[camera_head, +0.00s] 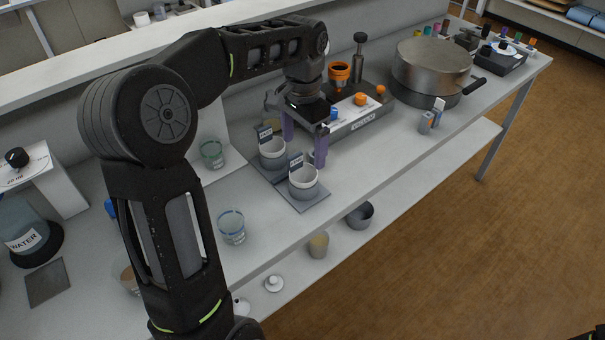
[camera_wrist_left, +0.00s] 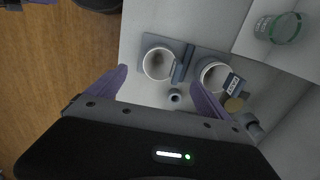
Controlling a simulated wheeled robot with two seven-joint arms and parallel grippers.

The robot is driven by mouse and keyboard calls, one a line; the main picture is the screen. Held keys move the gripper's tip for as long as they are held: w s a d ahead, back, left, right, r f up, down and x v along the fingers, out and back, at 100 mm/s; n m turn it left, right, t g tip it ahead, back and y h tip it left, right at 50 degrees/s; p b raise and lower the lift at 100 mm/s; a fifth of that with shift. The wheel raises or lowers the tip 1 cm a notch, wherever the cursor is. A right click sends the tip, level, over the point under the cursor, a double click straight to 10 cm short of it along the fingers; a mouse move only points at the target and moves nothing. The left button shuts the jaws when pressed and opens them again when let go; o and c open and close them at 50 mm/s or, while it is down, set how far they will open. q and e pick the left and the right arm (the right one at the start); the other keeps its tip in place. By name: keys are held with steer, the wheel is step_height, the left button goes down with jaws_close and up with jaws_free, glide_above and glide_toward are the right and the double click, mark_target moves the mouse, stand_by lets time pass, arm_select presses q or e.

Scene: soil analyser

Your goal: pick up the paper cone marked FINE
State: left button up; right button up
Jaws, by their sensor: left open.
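Two white paper cones stand in grey holders, each with a dark label tag. The front cone (camera_head: 303,181) and the back cone (camera_head: 272,153) show side by side. In the left wrist view the front cone (camera_wrist_left: 158,63) is at left and the back cone (camera_wrist_left: 214,76) at right. My left gripper (camera_head: 305,140) is open and empty, pointing down just above and behind the cones. Its purple fingers (camera_wrist_left: 155,95) are spread, with the front cone beyond the gap between them.
A vacuum unit (camera_head: 362,118) with orange knobs stands right of the cones. Glass beakers (camera_head: 232,228) and (camera_head: 212,153) stand to the left. A round metal pan (camera_head: 432,68) is farther right. The bench front edge is close to the front cone.

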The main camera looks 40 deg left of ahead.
mark_target(303, 173)
arm_select(q)
step_height(303, 173, down, 2)
steer(key=shift+w+a+f, duration=0.1)
steer(key=shift+f, duration=0.3)
steer(key=shift+f, duration=0.15)
step_height(303, 173, down, 5)
steer(key=shift+p, duration=0.65)
steer(key=c, duration=1.5)
